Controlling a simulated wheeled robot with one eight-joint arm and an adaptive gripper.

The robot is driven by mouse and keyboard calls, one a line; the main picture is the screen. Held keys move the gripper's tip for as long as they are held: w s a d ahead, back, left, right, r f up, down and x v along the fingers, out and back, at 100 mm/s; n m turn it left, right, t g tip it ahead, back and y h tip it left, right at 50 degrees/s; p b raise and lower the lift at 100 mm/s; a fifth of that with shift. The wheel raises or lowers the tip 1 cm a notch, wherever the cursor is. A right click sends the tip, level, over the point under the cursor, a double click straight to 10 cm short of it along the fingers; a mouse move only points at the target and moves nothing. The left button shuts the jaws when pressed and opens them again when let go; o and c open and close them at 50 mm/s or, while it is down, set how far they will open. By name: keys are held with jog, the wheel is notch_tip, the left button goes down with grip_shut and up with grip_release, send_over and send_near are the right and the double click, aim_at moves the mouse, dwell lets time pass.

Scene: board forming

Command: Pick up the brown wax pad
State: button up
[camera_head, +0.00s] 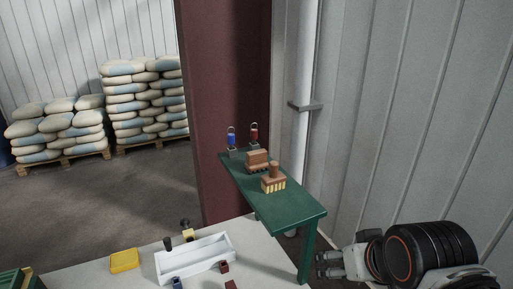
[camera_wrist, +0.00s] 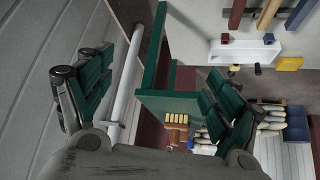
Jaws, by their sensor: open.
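A brown block (camera_head: 257,160) with grooved sides sits on the green table (camera_head: 291,213) in the head view; it looks like the brown wax pad, though I cannot tell for sure. A brown-handled brush (camera_head: 273,181) with yellow bristles stands just in front of it. My gripper (camera_head: 326,265) is low at the right, beside the table's near end and well apart from the block. In the wrist view my gripper (camera_wrist: 160,97) is open and empty, its green-padded fingers wide apart. The brush (camera_wrist: 177,118) shows small between them, with brown shapes below it.
Blue (camera_head: 231,138) and red (camera_head: 254,134) padlock-like items stand at the table's far end. A pale lower surface carries a white tray (camera_head: 194,258), a yellow pad (camera_head: 124,261) and small blocks. A corrugated wall (camera_head: 400,110) and white pipe (camera_head: 300,75) bound the right side.

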jog(key=w+a+r+p, duration=0.1)
jog(key=w+r+p, duration=0.3)
jog(key=r+p, duration=0.85)
jog(key=w+a+r+n+g+b, duration=0.1)
jog(key=w+a+r+b, duration=0.1)
jog(key=w+r, duration=0.45)
jog(key=n+g+y, duration=0.1)
jog(key=n+g, duration=0.2)
jog(key=n, duration=0.1)
send_over(257, 151)
jog(key=s+d, duration=0.1)
jog(key=s, duration=0.3)
notch_tip(257, 151, down, 5)
jog(key=x, duration=0.4)
jog(key=p+x, duration=0.1)
jog(key=x, duration=0.8)
jog(key=shift+w+p, duration=0.3)
jog(key=shift+p, duration=0.05)
jog(key=shift+c, duration=0.5)
jog(key=c, duration=1.2)
